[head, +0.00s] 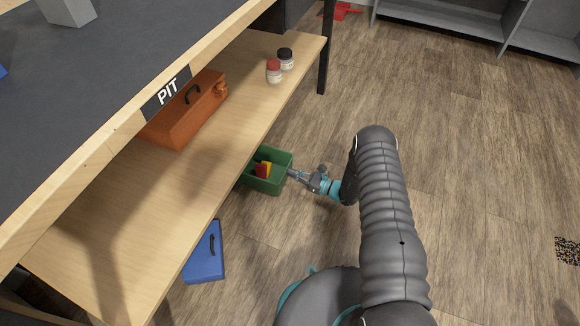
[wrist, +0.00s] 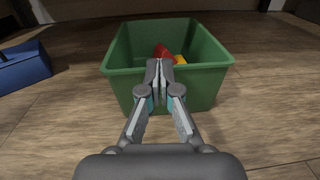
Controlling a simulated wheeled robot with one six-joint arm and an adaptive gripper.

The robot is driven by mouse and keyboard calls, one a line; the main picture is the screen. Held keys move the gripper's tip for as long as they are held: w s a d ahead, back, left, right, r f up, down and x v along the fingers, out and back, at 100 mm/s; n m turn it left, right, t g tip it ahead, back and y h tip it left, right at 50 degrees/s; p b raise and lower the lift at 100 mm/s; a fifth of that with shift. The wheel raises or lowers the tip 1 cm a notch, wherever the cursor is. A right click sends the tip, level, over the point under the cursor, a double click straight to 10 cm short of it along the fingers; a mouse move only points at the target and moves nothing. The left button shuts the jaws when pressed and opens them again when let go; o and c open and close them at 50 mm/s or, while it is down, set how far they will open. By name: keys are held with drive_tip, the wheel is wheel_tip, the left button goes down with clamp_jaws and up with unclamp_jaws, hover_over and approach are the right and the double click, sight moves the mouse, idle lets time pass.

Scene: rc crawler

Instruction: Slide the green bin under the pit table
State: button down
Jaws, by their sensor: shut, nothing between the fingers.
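The green bin (head: 270,185) stands on the floor, partly beneath the lower shelf of the pit table (head: 160,92). In the head view its left part is hidden by the shelf edge and its right part shows. Red and yellow items lie in it. In the wrist view the green bin (wrist: 205,85) is straight ahead, open side up. My gripper (head: 292,173) is low at the bin's near wall, on the side away from the table. In the wrist view my gripper (wrist: 159,66) is shut and empty, its tips at the near rim; I cannot tell if they touch it.
A blue case (head: 204,255) is on the floor by the shelf, left of the bin in the wrist view. An orange toolbox (head: 188,112) and two jars (head: 274,72) stand on the lower shelf. A black table leg (head: 325,55) stands beyond.

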sight(285, 178)
wheel_tip(285, 178, down, 6)
drive_tip(key=shift+r+b, duration=0.2)
drive_tip(key=shift+b, duration=0.15)
drive_tip(key=shift+w+a, duration=0.2)
drive_tip(key=shift+a, duration=0.2)
